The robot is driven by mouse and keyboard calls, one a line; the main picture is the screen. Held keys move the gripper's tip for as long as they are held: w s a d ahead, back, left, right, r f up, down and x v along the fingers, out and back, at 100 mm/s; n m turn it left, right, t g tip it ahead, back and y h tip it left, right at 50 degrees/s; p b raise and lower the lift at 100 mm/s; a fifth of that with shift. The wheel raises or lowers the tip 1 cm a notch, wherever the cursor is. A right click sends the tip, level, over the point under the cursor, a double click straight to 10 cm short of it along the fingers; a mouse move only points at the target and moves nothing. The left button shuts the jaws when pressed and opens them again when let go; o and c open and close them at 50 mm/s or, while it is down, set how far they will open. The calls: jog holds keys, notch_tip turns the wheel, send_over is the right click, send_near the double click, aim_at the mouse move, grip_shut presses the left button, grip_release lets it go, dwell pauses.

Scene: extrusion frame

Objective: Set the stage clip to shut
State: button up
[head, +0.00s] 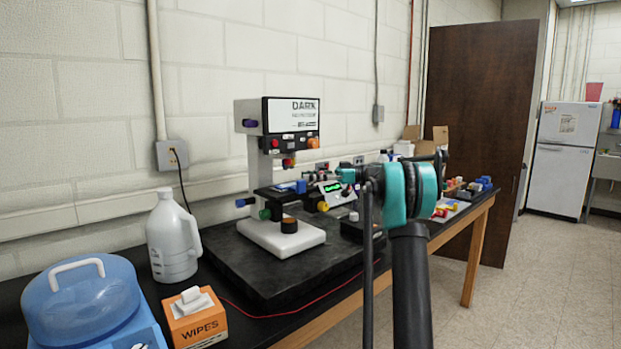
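A white microscope-like instrument (289,115) with a "DARK" label stands on a black slab on the bench. Its dark stage (268,194) sticks out at mid-height, with a small blue part (300,186) at its right end. I cannot tell whether this blue part is the stage clip, and the clip's state is too small to make out. My gripper (318,173) is small and dark, at the end of my teal wrist, close to the right end of the stage. Its fingers are too small to tell open from shut, and I see no clear contact.
A white jug (173,237), an orange wipes box (196,318) and a blue lidded container (82,298) stand at the left. A small device with a green display (333,188) sits right of the stage. Boxes and small items crowd the bench's far end.

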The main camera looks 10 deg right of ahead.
jog(key=d, duration=1.2)
jog(key=shift+w, duration=0.3)
jog(key=shift+s, duration=0.1)
